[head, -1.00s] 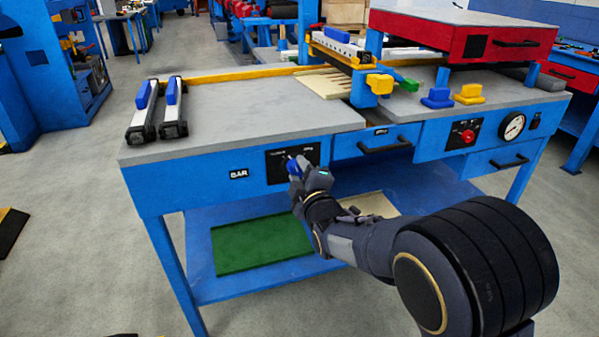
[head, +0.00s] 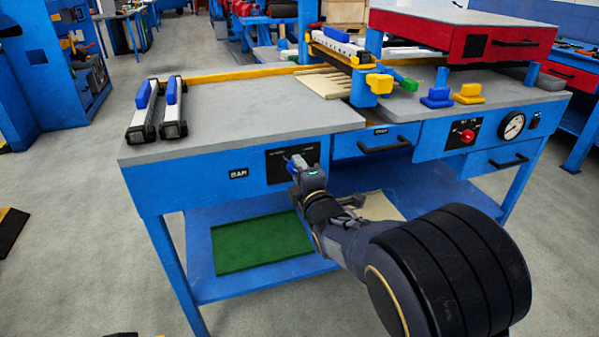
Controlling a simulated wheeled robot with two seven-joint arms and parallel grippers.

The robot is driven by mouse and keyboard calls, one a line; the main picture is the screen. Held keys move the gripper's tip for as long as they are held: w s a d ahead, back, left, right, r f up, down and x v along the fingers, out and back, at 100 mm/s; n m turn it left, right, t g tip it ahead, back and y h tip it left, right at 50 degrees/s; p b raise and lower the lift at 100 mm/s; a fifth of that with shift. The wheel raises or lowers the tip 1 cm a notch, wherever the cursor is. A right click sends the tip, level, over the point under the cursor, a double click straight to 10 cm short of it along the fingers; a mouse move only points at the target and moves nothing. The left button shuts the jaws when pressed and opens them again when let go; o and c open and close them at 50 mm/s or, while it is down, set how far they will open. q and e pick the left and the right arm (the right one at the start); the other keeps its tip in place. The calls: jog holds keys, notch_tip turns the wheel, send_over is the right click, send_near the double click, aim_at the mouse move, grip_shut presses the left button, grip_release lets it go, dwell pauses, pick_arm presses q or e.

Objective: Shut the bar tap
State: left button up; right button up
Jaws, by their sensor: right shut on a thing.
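The bar tap (head: 291,166) is a small blue handle on a black plate (head: 308,153) set in the blue front of the bench, right of a label reading BAR (head: 239,173). My right gripper (head: 297,163) is at the tap and shut on its handle. The gripper body hides part of the handle and the lower part of the plate, so the exact angle of the handle is hard to tell. My left gripper is not in view.
Right of the plate are a drawer (head: 375,143), a red knob (head: 467,136) and a gauge (head: 512,126). A green board (head: 255,243) lies on the lower shelf.

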jog(key=o, duration=1)
jog(key=shift+s, duration=0.1)
jog(key=p+v, duration=0.1)
jog(key=v, duration=0.6)
jog(key=shift+s, duration=0.25)
jog(key=shift+d, duration=0.1)
